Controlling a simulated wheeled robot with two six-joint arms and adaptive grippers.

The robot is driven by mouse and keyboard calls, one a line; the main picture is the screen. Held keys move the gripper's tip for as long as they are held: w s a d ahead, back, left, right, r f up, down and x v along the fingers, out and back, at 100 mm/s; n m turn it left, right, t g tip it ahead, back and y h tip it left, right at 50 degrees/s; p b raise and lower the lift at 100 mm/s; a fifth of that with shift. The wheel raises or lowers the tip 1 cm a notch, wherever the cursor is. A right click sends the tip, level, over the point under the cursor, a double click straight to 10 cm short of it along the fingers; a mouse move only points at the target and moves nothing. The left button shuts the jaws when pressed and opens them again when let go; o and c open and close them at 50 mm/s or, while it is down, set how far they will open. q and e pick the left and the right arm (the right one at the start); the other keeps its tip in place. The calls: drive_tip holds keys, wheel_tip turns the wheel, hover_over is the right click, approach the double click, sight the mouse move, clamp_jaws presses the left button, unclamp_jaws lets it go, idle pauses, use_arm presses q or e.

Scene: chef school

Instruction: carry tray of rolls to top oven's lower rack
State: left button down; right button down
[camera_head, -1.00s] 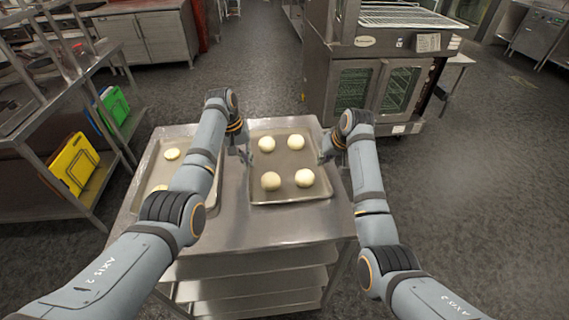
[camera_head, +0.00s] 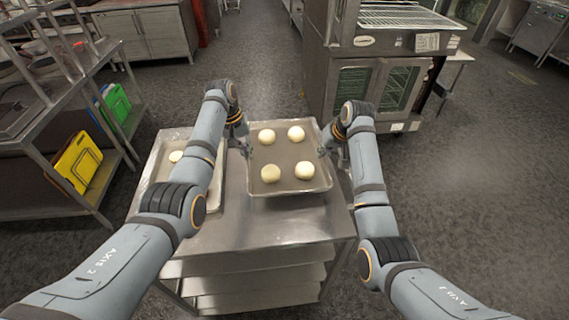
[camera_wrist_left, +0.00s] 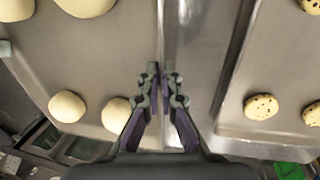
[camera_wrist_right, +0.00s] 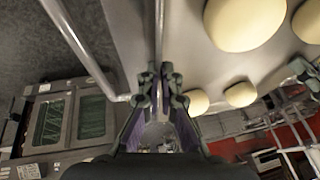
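The tray of rolls (camera_head: 290,189) is a shallow metal tray holding several pale round rolls (camera_head: 271,173). It is over the right part of the metal cart top. My left gripper (camera_head: 246,150) is shut on its left rim; in the left wrist view the fingers (camera_wrist_left: 161,80) pinch that rim. My right gripper (camera_head: 324,150) is shut on its right rim; in the right wrist view the fingers (camera_wrist_right: 160,80) close on it. The tray looks about level. The oven (camera_head: 318,60) stands ahead on the right, with a wire rack (camera_head: 400,14) showing at its top.
A second tray (camera_head: 150,171) with chip-dotted cookies (camera_wrist_left: 261,107) lies close on the left. The oven's lower glass doors (camera_head: 400,88) are shut. A shelf table with yellow (camera_head: 76,163) and green boards stands left. The floor (camera_head: 470,170) on the right is clear.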

use_arm(q)
drive_tip(key=shift+w, duration=0.1)
use_arm(e)
drive_tip(key=shift+w, duration=0.1)
use_arm(q)
drive_tip(key=shift+r, duration=0.1)
use_arm(e)
drive_tip(key=shift+r, duration=0.1)
